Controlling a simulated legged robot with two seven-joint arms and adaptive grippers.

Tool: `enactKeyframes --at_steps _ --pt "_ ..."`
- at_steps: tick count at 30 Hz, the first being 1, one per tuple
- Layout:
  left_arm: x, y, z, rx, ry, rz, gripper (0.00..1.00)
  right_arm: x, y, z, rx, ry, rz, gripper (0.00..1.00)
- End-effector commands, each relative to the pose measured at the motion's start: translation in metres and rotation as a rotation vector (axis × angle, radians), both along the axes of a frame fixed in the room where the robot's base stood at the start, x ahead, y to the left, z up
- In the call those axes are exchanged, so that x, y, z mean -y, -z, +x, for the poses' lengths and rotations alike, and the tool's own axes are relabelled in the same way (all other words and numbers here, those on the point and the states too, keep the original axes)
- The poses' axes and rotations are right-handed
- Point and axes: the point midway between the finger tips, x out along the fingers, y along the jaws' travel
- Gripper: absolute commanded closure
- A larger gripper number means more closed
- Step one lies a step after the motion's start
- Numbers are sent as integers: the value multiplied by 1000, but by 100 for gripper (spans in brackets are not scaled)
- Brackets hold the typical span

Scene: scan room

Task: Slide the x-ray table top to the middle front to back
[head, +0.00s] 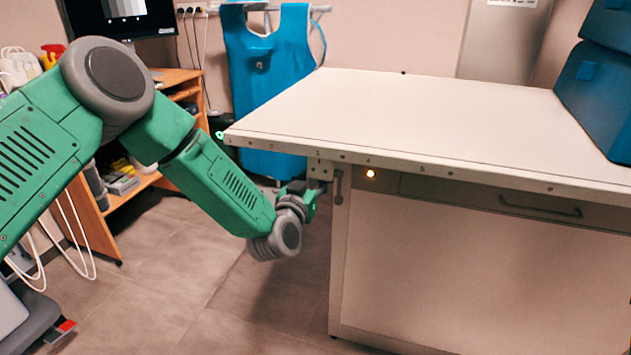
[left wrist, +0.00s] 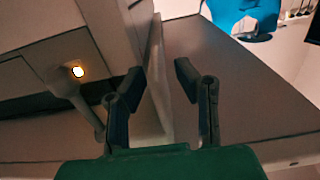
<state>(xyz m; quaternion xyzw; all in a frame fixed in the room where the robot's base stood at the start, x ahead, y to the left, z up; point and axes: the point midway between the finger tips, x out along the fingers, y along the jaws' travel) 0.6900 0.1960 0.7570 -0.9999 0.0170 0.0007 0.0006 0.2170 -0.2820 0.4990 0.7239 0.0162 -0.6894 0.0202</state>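The x-ray table top (head: 420,115) is a pale, flat slab with dotted marks along its front rail, on a white cabinet base (head: 470,270). A small lamp (head: 371,174) glows under its front edge and also shows in the left wrist view (left wrist: 77,71). A grey handle (head: 338,187) hangs beside a bracket under the near left corner. My left gripper (head: 309,187) is just left of that bracket, below the top. In the left wrist view its fingers (left wrist: 159,78) are apart, with a pale edge between or behind them; contact is unclear. My right gripper is out of view.
Blue equipment (head: 600,90) stands on the table's right end. A blue apron (head: 268,70) hangs behind the left end. A wooden desk (head: 130,195) with a monitor (head: 120,18) is at the left. Tiled floor (head: 250,310) is open at front left.

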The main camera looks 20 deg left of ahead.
Motion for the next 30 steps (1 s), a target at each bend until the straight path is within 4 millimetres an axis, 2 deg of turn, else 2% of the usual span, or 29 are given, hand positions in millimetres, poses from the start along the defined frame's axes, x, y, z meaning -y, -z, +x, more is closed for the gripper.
enactKeyframes --at_steps 6,15,17,18,24,30 --pt "1 0 18 1 0 -1 72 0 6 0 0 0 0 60" --pt "1 0 19 0 1 -1 72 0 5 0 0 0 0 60" --pt "1 0 19 0 1 -1 94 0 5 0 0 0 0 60" --pt "1 0 19 0 1 -1 100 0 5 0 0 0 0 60" --pt "1 0 19 -1 1 0 100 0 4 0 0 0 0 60" --pt "1 -2 6 -3 2 1 100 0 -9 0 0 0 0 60"
